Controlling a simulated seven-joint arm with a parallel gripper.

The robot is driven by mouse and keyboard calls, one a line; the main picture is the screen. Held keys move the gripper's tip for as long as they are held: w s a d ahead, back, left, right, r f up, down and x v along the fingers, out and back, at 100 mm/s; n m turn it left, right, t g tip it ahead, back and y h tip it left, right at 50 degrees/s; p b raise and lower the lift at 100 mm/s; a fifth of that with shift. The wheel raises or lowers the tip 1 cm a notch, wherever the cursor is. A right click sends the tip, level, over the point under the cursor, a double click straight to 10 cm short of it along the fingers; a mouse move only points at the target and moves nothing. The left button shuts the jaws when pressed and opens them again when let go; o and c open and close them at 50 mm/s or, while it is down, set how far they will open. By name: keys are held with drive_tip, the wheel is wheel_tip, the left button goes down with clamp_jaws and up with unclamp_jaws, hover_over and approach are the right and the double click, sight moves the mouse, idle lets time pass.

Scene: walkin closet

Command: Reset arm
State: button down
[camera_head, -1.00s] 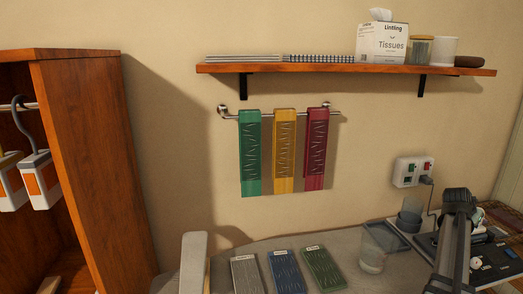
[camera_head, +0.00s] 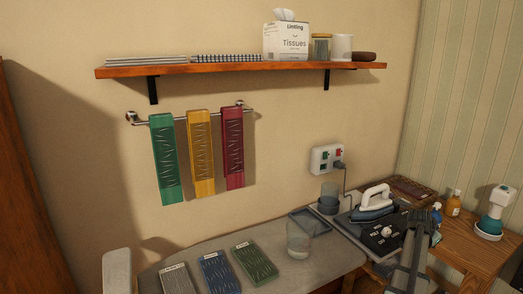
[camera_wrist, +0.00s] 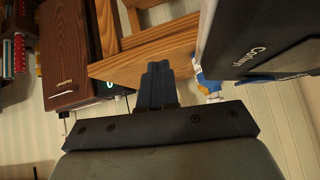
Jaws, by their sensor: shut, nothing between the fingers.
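My gripper (camera_head: 424,218) is at the lower right in the head view, in front of the iron's place and the right-hand wooden table. In the wrist view its fingers (camera_wrist: 157,72) are together, with nothing between them. It touches nothing that I can make out. Part of my arm runs down out of the bottom of the head view.
A wall shelf (camera_head: 240,68) holds a tissue box (camera_head: 286,42). Green (camera_head: 165,158), yellow (camera_head: 201,153) and red (camera_head: 233,148) strips hang from a rail. An iron (camera_head: 374,204), a clear glass (camera_head: 298,240) and a wooden table (camera_head: 478,253) are near my gripper.

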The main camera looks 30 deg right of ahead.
wheel_tip(320, 180, down, 22)
drive_tip(key=a+f+m+t+y, duration=0.1)
drive_tip(key=m+t+y, duration=0.25)
drive_tip(key=m, duration=0.35)
drive_tip(key=w+a+f+n+y, duration=0.25)
drive_tip(key=w+a+f, duration=0.2)
drive_tip(key=a, duration=0.65)
drive_tip(key=w+a+f+n+g+y, duration=0.1)
drive_tip(key=w+a+f+n, duration=0.35)
drive_tip(key=a, duration=0.75)
drive_tip(key=w+a+f+n+y, duration=0.1)
drive_tip(key=w+a+f+y, duration=0.15)
drive_tip(key=a+f, duration=0.65)
drive_tip(key=s+a+f+n+g, duration=0.1)
drive_tip(key=s+a+n, duration=0.15)
drive_tip(key=a, duration=0.65)
drive_tip(key=s+a+f+n+g+y, duration=0.1)
drive_tip(key=s+a+f+n+g, duration=0.15)
drive_tip(key=a, duration=0.65)
drive_tip(key=s+a+f+n+g, duration=0.1)
drive_tip(key=a+n, duration=0.2)
drive_tip(key=a, duration=0.6)
drive_tip(key=s+a+n+g+h, duration=0.2)
drive_tip(key=s+a+n+g, duration=0.3)
drive_tip(key=s+a+n, duration=0.5)
drive_tip(key=s+a, duration=0.6)
drive_tip(key=s, duration=0.3)
drive_tip(key=shift+s, duration=0.2)
